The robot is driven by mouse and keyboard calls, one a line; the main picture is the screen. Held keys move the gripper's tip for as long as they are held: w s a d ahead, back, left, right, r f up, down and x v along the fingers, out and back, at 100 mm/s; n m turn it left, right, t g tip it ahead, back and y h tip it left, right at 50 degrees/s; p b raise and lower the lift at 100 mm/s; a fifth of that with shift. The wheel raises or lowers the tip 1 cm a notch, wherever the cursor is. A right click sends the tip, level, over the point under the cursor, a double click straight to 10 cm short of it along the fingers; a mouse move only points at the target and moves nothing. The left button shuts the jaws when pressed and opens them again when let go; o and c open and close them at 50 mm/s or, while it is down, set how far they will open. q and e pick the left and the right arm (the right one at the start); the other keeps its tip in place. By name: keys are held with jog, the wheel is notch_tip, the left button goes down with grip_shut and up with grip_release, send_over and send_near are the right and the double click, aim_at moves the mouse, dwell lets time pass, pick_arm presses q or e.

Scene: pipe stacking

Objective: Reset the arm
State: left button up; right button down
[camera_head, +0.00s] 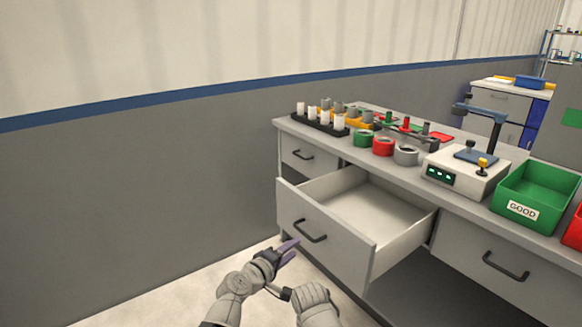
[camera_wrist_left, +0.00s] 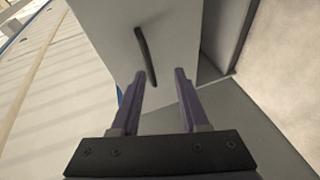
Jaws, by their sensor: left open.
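My left gripper (camera_head: 291,251) is at the lower middle of the head view, in front of the pulled-out drawer (camera_head: 340,262). Its purple fingers are apart with nothing between them. In the left wrist view the open gripper (camera_wrist_left: 159,74) points toward the drawer front (camera_wrist_left: 112,38) and its dark handle (camera_wrist_left: 146,55). The fingers appear clear of the handle (camera_head: 310,232). The drawer is open and its visible inside is empty.
The workbench (camera_head: 455,208) carries a rack of white pieces (camera_head: 325,119), green, red and grey rings (camera_head: 383,146), a device with a small display (camera_head: 462,172) and a green bin (camera_head: 540,190) marked GOOD. A wall stands at left. Floor shows below.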

pick_arm(q)
jog(key=s+a+f+m+g+y, duration=0.2)
jog(key=s+a+f+m+g, duration=0.15)
jog(key=f, duration=0.25)
jog(key=s+a+f+m+g+y, duration=0.2)
jog(key=s+a+f+m+g, duration=0.15)
jog(key=f, duration=0.35)
jog(key=s+a+f+m+g+y, duration=0.3)
jog(key=s+a+f+g+y, duration=0.15)
jog(key=s+a, duration=0.45)
jog(key=s+d+r+m+g+y+p, duration=0.1)
jog(key=s+d+r+m+p, duration=0.2)
jog(key=d, duration=0.7)
notch_tip(320, 180, up, 34)
jog(key=s+p, duration=0.1)
jog(key=p, duration=3.1)
jog(key=shift+s+f+p, duration=0.15)
jog(key=shift+s+p, duration=0.05)
jog(key=shift+p, duration=0.2)
jog(key=shift+d, duration=0.1)
jog(key=shift+w+d, duration=0.1)
